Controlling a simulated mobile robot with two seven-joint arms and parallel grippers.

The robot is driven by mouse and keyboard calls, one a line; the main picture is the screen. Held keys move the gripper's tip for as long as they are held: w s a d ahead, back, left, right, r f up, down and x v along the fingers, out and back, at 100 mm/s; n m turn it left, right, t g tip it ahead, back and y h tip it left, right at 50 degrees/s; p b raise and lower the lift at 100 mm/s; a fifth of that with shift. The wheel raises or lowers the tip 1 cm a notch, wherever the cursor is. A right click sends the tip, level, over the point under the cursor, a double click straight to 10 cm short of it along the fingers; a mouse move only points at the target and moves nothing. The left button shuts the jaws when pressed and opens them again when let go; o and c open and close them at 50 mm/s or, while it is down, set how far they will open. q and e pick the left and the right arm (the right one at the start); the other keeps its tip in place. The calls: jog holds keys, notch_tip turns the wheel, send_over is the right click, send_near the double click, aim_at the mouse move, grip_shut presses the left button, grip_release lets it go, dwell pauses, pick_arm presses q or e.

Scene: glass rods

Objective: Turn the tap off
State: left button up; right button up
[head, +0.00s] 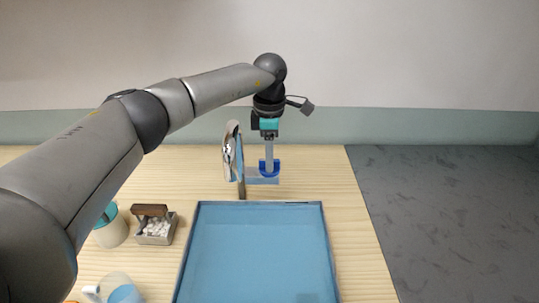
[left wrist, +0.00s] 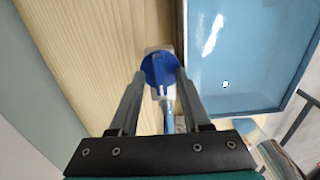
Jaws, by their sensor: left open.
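The tap shows in the head view as a blue handle (head: 269,168) on a pale, see-through body just behind the blue tray. In the left wrist view the blue round handle (left wrist: 158,70) with its raised bar sits between my fingers. My left gripper (head: 269,160) points straight down over the handle, and it also shows in the left wrist view (left wrist: 161,76). It is open, with one finger on each side of the handle. I cannot tell whether the fingers touch it. Part of the tap below the handle is hidden. My right gripper is not in view.
An upright shiny oval thing (head: 231,150) stands close left of the tap. A large blue tray (head: 325,245) lies in front. The tabletop right of the tap is clear.

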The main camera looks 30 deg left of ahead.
pick_arm(q)
notch_tip(320, 180, up, 15)
jog(key=shift+r, duration=0.15)
dwell(0.4)
dwell(0.4)
